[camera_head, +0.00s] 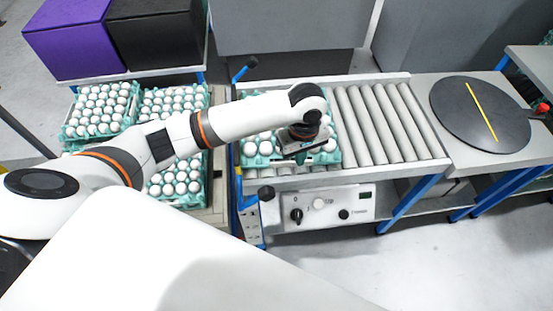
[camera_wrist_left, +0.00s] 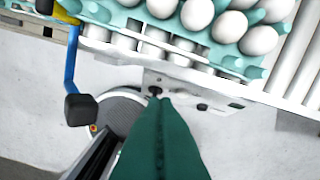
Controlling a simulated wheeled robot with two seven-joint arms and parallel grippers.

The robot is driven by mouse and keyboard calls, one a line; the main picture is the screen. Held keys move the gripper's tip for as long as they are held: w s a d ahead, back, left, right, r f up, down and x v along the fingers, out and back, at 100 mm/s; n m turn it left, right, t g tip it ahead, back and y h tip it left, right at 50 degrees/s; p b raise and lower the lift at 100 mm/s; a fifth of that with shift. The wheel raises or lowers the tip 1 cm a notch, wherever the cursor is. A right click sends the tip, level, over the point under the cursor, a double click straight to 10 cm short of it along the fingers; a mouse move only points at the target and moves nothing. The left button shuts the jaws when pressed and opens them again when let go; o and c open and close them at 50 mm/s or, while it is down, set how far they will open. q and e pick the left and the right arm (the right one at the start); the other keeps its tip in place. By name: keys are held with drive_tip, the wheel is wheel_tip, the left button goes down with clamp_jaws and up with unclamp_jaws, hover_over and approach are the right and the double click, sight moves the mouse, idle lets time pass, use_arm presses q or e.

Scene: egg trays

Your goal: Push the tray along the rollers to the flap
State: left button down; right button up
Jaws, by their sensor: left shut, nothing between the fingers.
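A teal egg tray (camera_head: 250,161) full of white eggs lies on the left part of the roller conveyor. Its edge also shows at the top of the left wrist view (camera_wrist_left: 125,17). Bare rollers (camera_head: 380,122) run right from the tray. My left gripper (camera_head: 305,150) points down over the tray's right part, near its front edge; it hides some eggs, and I cannot tell whether it touches the tray. Its shut, empty fingers show dark green in the left wrist view (camera_wrist_left: 158,125). No flap is clearly identifiable. My right gripper is not in view.
A round black plate (camera_head: 480,115) with a yellow stripe lies beyond the rollers' right end. A control box (camera_head: 325,206) with knobs is below the front rail. More egg trays (camera_head: 68,132) stand left, with purple (camera_head: 68,40) and black (camera_head: 155,35) boxes behind.

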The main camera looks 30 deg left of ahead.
use_arm(q)
drive_tip(key=w+f, duration=0.1)
drive_tip(key=f, duration=0.2)
drive_tip(key=a+f, duration=0.1)
drive_tip(key=f, duration=0.2)
drive_tip(key=w+a+f+p, duration=0.1)
drive_tip(key=f, duration=0.3)
drive_tip(key=shift+w+a+f, duration=0.1)
drive_tip(key=shift+w+a, duration=0.05)
drive_tip(key=shift+w, duration=0.15)
drive_tip(key=shift+w+a, duration=0.2)
drive_tip(key=shift+a, duration=0.05)
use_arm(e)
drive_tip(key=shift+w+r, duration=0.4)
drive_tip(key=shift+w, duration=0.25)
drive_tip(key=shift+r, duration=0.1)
